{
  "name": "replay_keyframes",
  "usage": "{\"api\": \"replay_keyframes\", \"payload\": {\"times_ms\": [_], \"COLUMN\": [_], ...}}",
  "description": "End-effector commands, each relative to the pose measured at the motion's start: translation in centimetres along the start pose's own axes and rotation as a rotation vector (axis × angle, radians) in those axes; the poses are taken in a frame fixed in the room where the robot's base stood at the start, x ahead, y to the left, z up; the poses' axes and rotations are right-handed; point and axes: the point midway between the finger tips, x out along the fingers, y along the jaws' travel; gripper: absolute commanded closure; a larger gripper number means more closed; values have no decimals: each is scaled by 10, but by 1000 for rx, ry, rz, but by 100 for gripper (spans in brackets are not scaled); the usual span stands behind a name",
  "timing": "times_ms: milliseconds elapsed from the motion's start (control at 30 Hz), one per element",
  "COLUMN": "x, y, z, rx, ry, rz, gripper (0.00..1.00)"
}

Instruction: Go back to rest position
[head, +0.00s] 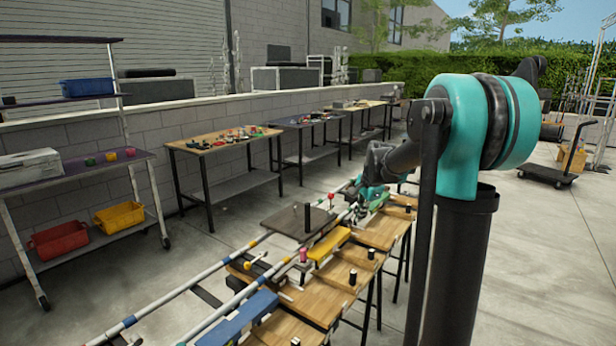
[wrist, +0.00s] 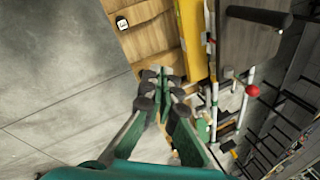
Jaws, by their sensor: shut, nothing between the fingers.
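My gripper (wrist: 163,84) is shut, with nothing between its green fingers and dark pads. In the head view my gripper (head: 368,196) is partly hidden by rails and parts. It hangs at the far part of a row of wooden benches (head: 380,236), which carry a long rail frame (head: 180,290). My teal and black arm rises on the right of the head view. In the wrist view the fingers are over or near the edge of a wooden bench top (wrist: 150,38).
A yellow bar (wrist: 192,38), a dark plate (wrist: 250,42) and a red knob (wrist: 253,90) are close to the gripper. Work tables (head: 222,143) stand along the wall. A shelf rack (head: 75,165) is at left, a trolley (head: 548,174) at right. Concrete floor beside the benches is clear.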

Motion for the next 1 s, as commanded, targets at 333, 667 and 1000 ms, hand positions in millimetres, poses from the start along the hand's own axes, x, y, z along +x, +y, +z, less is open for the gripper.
{"api": "replay_keyframes", "payload": {"times_ms": [333,667,1000], "x": [8,32,37], "y": [176,312,334], "z": [72,121,128], "rx": [-614,-1071,-1153], "ry": [78,128,136], "rz": [26,74,85], "gripper": [100,100,100]}}
